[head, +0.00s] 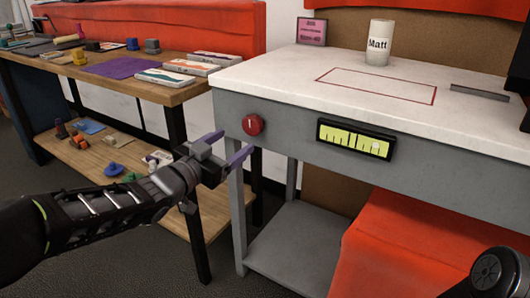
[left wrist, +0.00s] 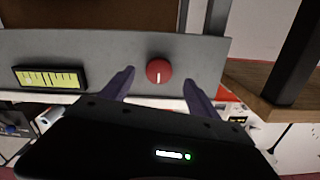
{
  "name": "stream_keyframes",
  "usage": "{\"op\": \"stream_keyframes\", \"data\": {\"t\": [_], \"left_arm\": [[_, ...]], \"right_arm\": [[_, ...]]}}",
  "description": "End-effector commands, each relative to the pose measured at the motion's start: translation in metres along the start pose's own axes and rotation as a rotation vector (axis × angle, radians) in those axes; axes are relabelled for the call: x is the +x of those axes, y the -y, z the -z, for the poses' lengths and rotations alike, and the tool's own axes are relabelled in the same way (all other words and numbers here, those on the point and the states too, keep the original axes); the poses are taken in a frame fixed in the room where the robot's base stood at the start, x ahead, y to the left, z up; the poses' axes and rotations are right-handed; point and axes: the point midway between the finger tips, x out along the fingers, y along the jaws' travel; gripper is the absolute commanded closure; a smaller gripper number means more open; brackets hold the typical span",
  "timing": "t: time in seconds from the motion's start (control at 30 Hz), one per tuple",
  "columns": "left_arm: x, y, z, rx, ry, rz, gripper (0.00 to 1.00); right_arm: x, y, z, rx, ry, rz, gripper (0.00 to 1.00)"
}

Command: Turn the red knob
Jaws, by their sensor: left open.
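The red knob (head: 253,124) is round with a small white mark, on the grey front panel of the white-topped table, near its left corner. In the left wrist view the knob (left wrist: 159,70) shows between the two finger directions, its white mark at the lower part. My left gripper (head: 228,147) is open, with purple fingers spread, just left of and below the knob in the head view. The fingers (left wrist: 158,82) look apart from the knob, and nothing is between them. My right gripper is not in view.
A yellow-green meter (head: 355,140) sits right of the knob on the same panel; it also shows in the left wrist view (left wrist: 50,78). A wooden bench (head: 160,92) with boxes stands left.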

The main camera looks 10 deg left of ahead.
Motion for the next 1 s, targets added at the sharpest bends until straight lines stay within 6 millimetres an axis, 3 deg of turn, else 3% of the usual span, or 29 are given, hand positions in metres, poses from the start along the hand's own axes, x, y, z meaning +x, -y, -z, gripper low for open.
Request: {"op": "stream_keyframes", "data": {"t": [0.17,0.53,1.0], "left_arm": [[-0.003,0.002,0.009,0.027,-0.022,0.001,0.3],[0.004,0.002,0.006,0.024,-0.019,0.001,0.3],[0.068,0.001,0.007,0.023,-0.019,0.0,0.3]], "right_arm": [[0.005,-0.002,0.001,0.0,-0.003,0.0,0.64],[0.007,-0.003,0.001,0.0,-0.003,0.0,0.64],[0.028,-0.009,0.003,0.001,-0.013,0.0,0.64]]}}
